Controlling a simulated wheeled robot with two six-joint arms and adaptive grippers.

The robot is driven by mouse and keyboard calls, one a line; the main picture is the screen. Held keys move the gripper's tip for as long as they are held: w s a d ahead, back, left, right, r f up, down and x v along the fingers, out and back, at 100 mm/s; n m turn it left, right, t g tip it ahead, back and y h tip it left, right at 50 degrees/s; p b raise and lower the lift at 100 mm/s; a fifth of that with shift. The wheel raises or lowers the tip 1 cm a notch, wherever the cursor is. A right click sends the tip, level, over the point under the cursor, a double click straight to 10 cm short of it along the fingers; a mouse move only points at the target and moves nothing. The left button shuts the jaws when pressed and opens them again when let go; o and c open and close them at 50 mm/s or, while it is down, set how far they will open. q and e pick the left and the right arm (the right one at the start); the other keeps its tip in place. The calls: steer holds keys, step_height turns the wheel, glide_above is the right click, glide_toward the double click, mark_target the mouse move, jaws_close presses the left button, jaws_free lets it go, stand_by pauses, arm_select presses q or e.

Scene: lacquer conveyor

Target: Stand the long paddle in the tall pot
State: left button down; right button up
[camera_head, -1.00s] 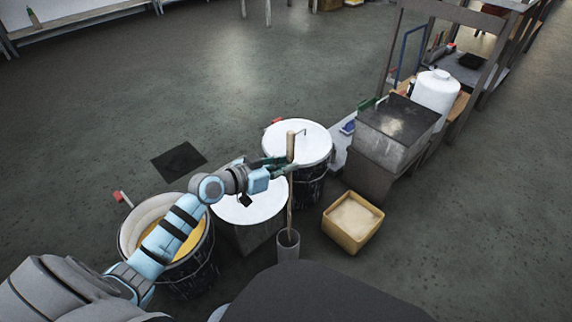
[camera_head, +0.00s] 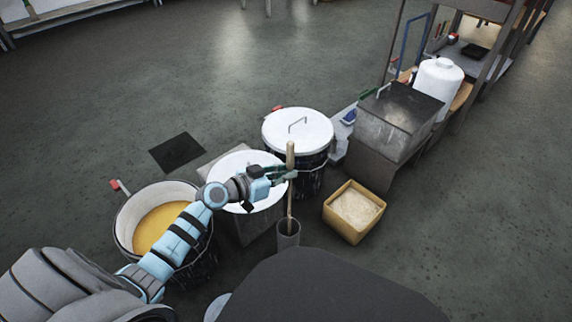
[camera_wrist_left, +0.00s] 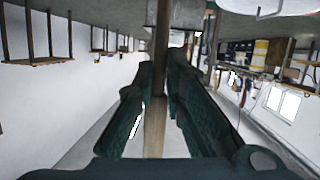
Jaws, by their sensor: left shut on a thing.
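The long paddle (camera_head: 290,156) is a thin wooden pole standing close to upright. Its lower end is inside the mouth of the tall grey pot (camera_head: 288,241), which stands on the floor. How deep it goes is hidden by the pot wall. My left gripper (camera_head: 284,176) is shut on the upper part of the paddle. In the left wrist view the green fingers stand on both sides of the wooden shaft (camera_wrist_left: 154,128). My right gripper is not in view.
An open drum of yellow liquid (camera_head: 156,222) stands at the left. A white-topped container (camera_head: 238,165) and a lidded drum (camera_head: 300,127) stand behind the pot. A yellow bin of pale material (camera_head: 350,225) stands to its right. Floor at front right is clear.

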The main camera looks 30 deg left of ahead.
arm_select(q)
step_height(320, 180, down, 11)
steer(key=shift+f, duration=0.2)
stand_by(0.5)
steer(key=c, duration=1.6)
jaws_free()
steer(key=v, duration=1.2)
